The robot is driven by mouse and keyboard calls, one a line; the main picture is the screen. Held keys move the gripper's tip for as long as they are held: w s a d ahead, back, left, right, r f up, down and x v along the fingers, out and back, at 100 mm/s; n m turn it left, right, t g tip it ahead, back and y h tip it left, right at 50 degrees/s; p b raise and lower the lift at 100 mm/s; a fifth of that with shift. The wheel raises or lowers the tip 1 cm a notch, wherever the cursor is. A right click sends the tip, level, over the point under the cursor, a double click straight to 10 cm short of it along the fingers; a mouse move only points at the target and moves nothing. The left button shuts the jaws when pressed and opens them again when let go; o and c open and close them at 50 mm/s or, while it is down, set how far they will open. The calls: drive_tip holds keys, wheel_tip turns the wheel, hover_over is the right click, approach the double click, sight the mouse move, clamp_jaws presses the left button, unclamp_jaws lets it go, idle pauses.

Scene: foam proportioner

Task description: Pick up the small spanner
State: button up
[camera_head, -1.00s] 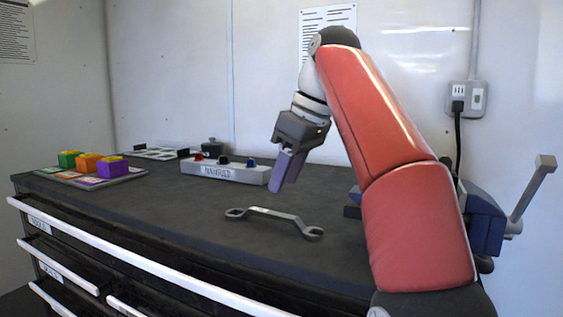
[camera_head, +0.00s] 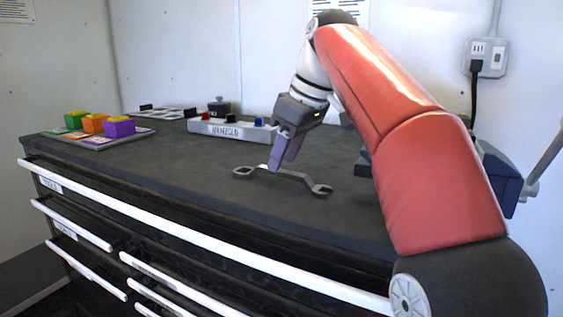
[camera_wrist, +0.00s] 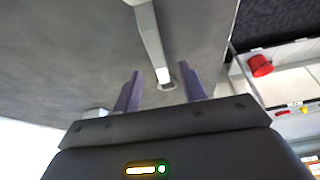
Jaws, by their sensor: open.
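The small spanner (camera_head: 295,176) is a grey double-ended wrench lying on the dark cabinet top, in the middle of the head view. In the wrist view, the spanner's shaft (camera_wrist: 149,35) runs down between the two fingers of my gripper (camera_wrist: 161,78), which stand apart. One spanner end shows between them, partly hidden. I cannot tell whether the fingers touch the spanner.
A grey manifold block (camera_head: 232,131) with coloured knobs stands just behind my gripper. A tray (camera_head: 60,138) with green, orange and purple blocks lies at the far left. A blue vise-like tool (camera_head: 503,180) is behind my arm at right. The front-left cabinet top is clear.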

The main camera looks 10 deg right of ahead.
sight(279, 176)
drive_tip(key=shift+x, duration=1.3)
clamp_jaws()
